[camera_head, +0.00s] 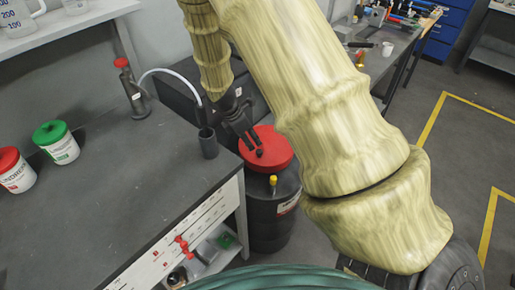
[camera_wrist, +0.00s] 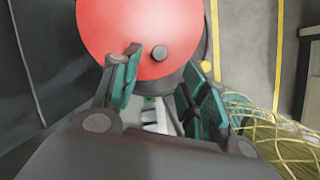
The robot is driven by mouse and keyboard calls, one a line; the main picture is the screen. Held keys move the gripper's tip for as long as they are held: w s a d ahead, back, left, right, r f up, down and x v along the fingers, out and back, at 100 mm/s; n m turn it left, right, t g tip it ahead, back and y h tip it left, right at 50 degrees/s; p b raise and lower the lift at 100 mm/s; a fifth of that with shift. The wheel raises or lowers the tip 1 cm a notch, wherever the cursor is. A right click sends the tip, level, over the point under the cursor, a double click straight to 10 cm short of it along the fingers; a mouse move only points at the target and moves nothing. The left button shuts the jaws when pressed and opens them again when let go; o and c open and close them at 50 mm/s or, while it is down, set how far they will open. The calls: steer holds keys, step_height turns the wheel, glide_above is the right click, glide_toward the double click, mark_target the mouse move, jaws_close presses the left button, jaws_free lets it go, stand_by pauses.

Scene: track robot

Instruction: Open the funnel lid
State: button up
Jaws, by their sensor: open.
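The funnel lid (camera_head: 277,148) is a round red disc on top of a dark drum (camera_head: 272,222), beside the workbench. It lies flat and looks closed. In the wrist view the red lid (camera_wrist: 135,25) fills the top middle, with a small dark round knob (camera_wrist: 159,52) near its lower edge. My gripper (camera_head: 249,142) is over the near left part of the lid in the head view. In the wrist view my gripper (camera_wrist: 163,72) is open and empty, its green-padded fingers on either side of and just below the knob. I cannot tell whether the fingers touch the lid.
A dark cup (camera_head: 208,143) stands at the bench's edge, left of the lid. A yellow cap (camera_head: 273,181) sits on the drum's near rim. Red-lidded (camera_head: 17,172) and green-lidded (camera_head: 57,143) tubs stand on the grey bench (camera_head: 110,190). Floor right of the drum is partly hidden by my arm.

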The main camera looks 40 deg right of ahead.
mark_target(259, 151)
steer(key=shift+p+x, duration=0.5)
steer(key=shift+x, duration=3.85)
jaws_close()
